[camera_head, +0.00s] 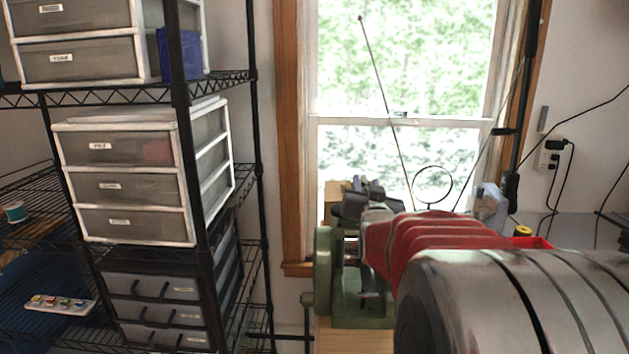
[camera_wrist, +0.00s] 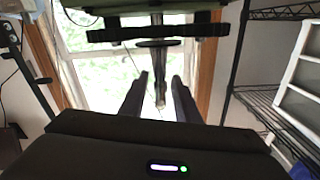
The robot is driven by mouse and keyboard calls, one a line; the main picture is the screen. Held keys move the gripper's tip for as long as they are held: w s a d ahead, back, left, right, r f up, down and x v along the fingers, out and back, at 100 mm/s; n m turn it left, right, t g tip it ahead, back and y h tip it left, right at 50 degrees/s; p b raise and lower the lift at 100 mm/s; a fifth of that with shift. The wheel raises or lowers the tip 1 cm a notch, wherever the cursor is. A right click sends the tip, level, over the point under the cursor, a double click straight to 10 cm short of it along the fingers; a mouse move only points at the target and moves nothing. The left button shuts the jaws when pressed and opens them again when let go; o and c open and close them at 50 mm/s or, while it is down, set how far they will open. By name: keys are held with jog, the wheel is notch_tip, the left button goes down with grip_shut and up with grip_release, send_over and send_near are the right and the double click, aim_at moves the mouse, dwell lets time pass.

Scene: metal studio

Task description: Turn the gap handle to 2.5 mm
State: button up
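The green machine (camera_head: 340,285) stands on a wooden top below the window, partly hidden by my grey arm and a red ribbed part. In the wrist view, a green part of it (camera_wrist: 150,6) shows at the top edge. Below that are a dark crossbar (camera_wrist: 120,35) and a thin upright stem with a round disc (camera_wrist: 158,43). I cannot tell for sure which part is the gap handle, and no 2.5 mm marking is readable. My gripper (camera_wrist: 160,78) is open, its two dark fingers apart, with the stem seen between them. I see no contact.
A black wire shelf (camera_head: 185,200) with drawer units (camera_head: 125,187) stands at the left. The window (camera_head: 405,90) is behind the machine. A thin rod (camera_head: 385,95) and a ring (camera_head: 432,185) rise by it. Cables and an outlet (camera_head: 550,152) are at the right.

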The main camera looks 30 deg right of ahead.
aim_at(365, 178)
jog(key=shift+x, duration=1.5)
jog(key=shift+d, duration=0.1)
grip_shut()
